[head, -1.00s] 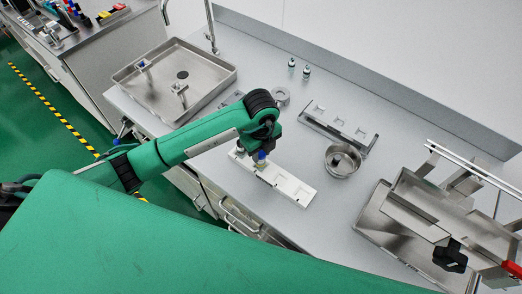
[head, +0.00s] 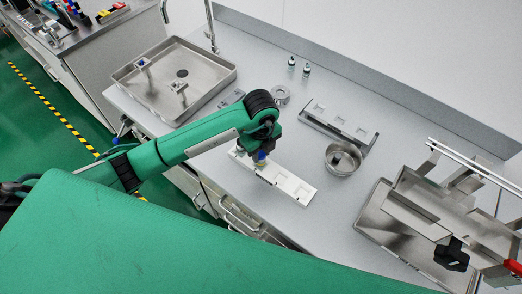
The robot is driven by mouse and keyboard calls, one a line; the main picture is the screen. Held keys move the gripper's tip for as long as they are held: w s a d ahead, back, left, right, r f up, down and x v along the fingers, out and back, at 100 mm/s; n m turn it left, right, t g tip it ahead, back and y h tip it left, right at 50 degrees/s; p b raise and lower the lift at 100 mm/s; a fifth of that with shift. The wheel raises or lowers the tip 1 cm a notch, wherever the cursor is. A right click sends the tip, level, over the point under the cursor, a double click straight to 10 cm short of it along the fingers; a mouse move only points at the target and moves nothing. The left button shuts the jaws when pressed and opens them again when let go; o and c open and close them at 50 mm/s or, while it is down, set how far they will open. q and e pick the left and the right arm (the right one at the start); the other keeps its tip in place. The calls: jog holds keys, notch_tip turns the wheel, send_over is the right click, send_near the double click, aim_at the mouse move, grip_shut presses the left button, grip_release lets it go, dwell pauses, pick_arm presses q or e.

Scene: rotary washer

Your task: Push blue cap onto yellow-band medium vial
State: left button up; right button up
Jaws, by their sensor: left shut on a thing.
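My left gripper (head: 258,150) points down over the left part of the white slotted rack (head: 300,190) on the bench. It is shut on the small blue cap (head: 260,156), which shows at its fingertips. A yellowish patch, likely the yellow-band vial (head: 259,163), shows just under the cap, at the rack. The view is too small to tell whether the cap is seated on it. My right gripper is not in view.
Behind the rack are a grey holder (head: 338,127), a round metal bowl (head: 341,161) and a grey ring (head: 280,96). Two small dark-capped vials (head: 306,71) stand farther back. A steel sink (head: 205,75) is left; a metal apparatus (head: 410,220) is right.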

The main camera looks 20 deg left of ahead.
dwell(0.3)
pick_arm(q)
jog(key=o, duration=1)
jog(key=shift+w, duration=0.1)
jog(key=shift+r, duration=0.55)
notch_tip(320, 180, up, 8)
jog(key=b, duration=0.2)
jog(key=shift+f+b, duration=0.25)
jog(key=shift+b, duration=0.05)
jog(key=shift+r, duration=2.6)
